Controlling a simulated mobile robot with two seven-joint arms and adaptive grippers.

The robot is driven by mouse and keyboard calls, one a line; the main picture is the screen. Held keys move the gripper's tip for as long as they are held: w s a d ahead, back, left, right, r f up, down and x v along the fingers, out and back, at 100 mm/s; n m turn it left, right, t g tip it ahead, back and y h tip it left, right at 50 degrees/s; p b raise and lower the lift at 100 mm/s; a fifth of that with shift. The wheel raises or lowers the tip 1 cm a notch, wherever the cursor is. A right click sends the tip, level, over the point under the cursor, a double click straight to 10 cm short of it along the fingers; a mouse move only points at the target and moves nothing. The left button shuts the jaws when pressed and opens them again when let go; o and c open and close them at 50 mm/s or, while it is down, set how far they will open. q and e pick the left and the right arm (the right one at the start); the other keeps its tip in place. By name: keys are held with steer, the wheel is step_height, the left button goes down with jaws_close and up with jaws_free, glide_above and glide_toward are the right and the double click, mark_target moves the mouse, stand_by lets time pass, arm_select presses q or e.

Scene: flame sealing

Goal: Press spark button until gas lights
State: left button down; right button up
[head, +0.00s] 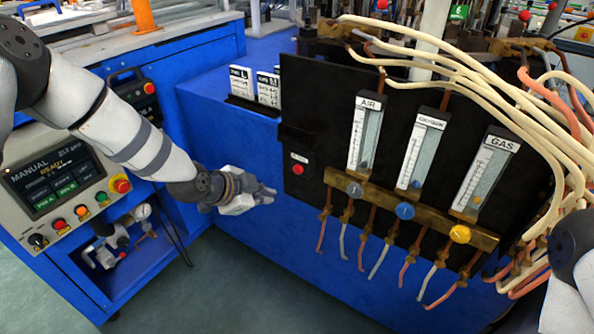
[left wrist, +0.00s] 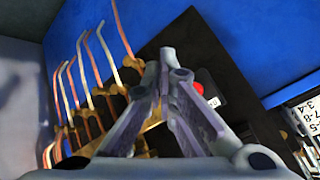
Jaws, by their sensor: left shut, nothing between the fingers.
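The spark button is a small red button (head: 297,170) with a white label above it, on the left part of the black panel (head: 318,120). My left gripper (head: 270,193) is shut and empty, a little left of and below the button in the head view, with a gap between them in the picture. In the left wrist view the red button (left wrist: 198,88) shows just right of the shut fingertips (left wrist: 168,62), partly hidden by a finger. Three flow tubes marked AIR (head: 365,135), OXYGEN (head: 418,155) and GAS (head: 484,178) stand on the panel. My right gripper is not in view.
Grey, blue and yellow knobs (head: 460,234) sit on a brass bar (head: 430,218) below the tubes, with thin hoses hanging under it. Pale hoses (head: 470,75) crowd the right. A control console (head: 60,180) stands at left. White cards (head: 242,82) stand behind the gripper.

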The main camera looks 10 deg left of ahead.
mark_target(298, 169)
arm_select(q)
steer(key=w+d+b, duration=0.2)
steer(key=w+b, duration=0.1)
steer(key=w, duration=0.4)
steer(key=shift+d, duration=0.35)
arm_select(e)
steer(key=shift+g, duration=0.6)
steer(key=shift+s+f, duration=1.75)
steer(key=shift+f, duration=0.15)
arm_select(q)
steer(key=shift+w+f, duration=0.1)
steer(key=shift+w+d, duration=0.15)
steer(key=shift+w, duration=0.2)
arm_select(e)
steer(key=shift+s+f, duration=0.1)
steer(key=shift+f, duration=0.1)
arm_select(q)
steer(key=shift+w+d+b, duration=0.2)
steer(key=shift+w+b, duration=0.3)
steer(key=shift+b, duration=0.05)
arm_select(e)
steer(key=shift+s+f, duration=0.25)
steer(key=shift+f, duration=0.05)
arm_select(q)
steer(key=shift+s+a+p, duration=0.35)
steer(key=shift+s+p, duration=0.25)
steer(key=shift+s, duration=0.3)
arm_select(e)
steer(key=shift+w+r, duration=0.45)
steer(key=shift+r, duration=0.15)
